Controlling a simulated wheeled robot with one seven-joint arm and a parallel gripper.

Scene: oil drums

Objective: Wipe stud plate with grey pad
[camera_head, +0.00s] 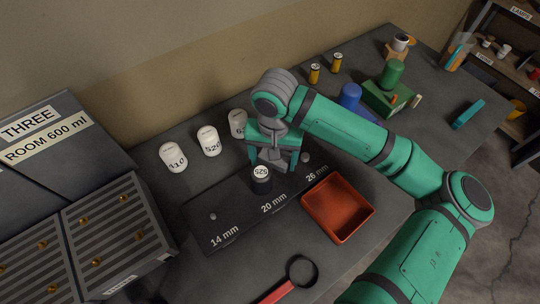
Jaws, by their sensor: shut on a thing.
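The stud plate (238,226) is a long dark strip on the table, marked 14 mm, 20 mm and 26 mm. A small stud (213,216) shows at its left end and another stud (305,157) at its right end. A dark drum (262,183) with a white 520 top stands upright at the 20 mm place. My gripper (277,156) points down over the plate's far side, behind and right of the dark drum. It is shut on a grey thing that appears to be the grey pad, mostly hidden by the fingers. I cannot tell whether it touches the plate.
Several white drums (209,141) stand behind the plate. A red tray (338,208) lies close to its right front. A black ring with a red handle (300,270) lies in front. Slatted grey boxes (119,235) fill the left.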

